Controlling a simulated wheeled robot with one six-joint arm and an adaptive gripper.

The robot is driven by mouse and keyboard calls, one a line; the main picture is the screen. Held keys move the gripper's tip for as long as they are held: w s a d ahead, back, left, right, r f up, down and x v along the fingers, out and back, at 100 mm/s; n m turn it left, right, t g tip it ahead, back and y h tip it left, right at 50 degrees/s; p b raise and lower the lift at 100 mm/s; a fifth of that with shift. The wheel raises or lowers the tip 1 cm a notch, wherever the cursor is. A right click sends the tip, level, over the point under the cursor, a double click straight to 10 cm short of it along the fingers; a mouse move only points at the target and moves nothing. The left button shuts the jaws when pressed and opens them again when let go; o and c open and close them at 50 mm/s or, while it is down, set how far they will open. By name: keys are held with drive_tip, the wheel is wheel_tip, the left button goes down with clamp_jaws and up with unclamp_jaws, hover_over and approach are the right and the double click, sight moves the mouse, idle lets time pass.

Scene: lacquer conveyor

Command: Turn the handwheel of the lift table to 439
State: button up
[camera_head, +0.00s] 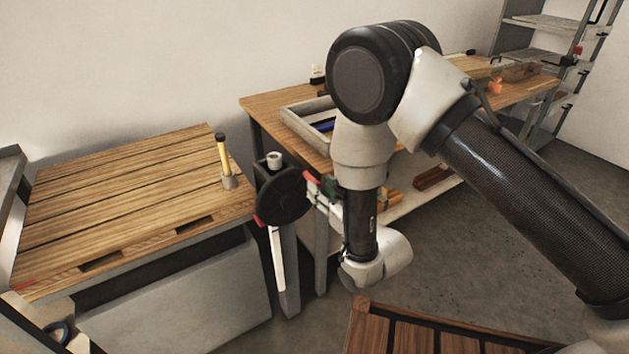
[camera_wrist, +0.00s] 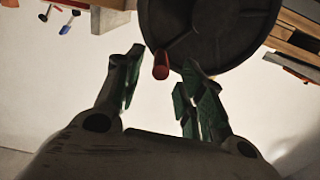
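The dark round handwheel (camera_head: 283,198) stands on a grey post beside the slatted wooden top (camera_head: 120,192) that appears to belong to the lift table. In the wrist view the wheel (camera_wrist: 212,28) fills the upper middle, and its red handle (camera_wrist: 161,65) sticks out toward me. My gripper (camera_wrist: 162,78) is open, with its green-padded fingers on either side of the handle's end; I cannot tell whether they touch it. In the head view my gripper (camera_head: 322,188) is just right of the wheel, partly hidden by my wrist. No number is readable.
A white strip (camera_head: 277,258) and a small red piece (camera_head: 257,220) are by the wheel. A yellow-handled tool (camera_head: 223,155) stands on the wooden top. A workbench (camera_head: 270,103) with a grey tray (camera_head: 292,118) stands behind my arm. A brown slatted surface (camera_head: 365,325) lies in front.

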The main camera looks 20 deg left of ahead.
sight(305, 173)
drive_tip(key=x, duration=0.5)
drive_tip(key=shift+w, duration=0.1)
drive_tip(key=shift+c, duration=0.5)
drive_tip(key=shift+a, duration=0.1)
clamp_jaws()
